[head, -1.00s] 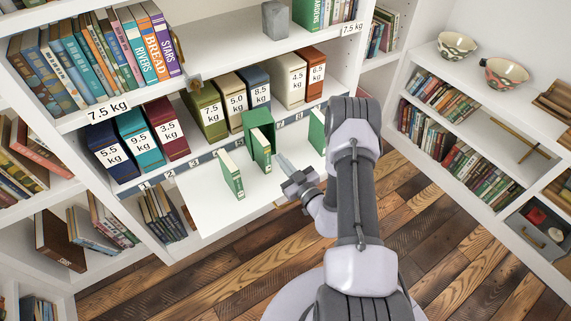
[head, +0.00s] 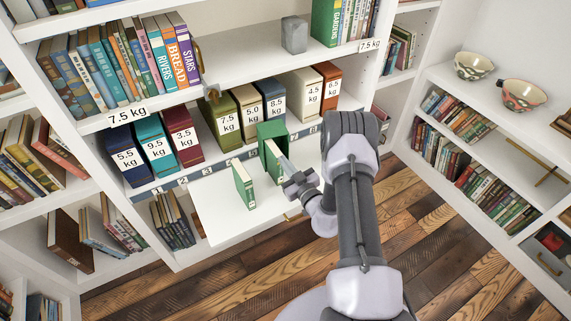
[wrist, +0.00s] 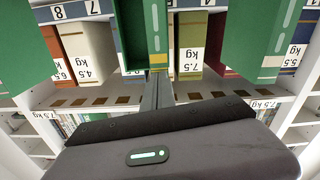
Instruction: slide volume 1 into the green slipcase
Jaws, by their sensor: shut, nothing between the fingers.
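The green slipcase (head: 271,130) stands upright on the white pull-out shelf. A thin green book (head: 275,162), its volume number not readable, stands partly inside its open front. Its spine also shows in the wrist view (wrist: 154,28), with a dark gap beside it. My gripper (head: 285,164) is shut and empty, its tips at this book's spine. In the wrist view the shut fingers (wrist: 157,80) line up with the spine's end; I cannot tell whether they touch. Another green book (head: 243,186) stands upright on the shelf to the left.
The white pull-out shelf (head: 222,222) has free room at its front left. Weight-labelled boxes, such as the red 3.5 kg one (head: 182,138) and the olive 7.5 kg one (head: 223,125), stand behind it. A grey block (head: 294,34) stands on the shelf above.

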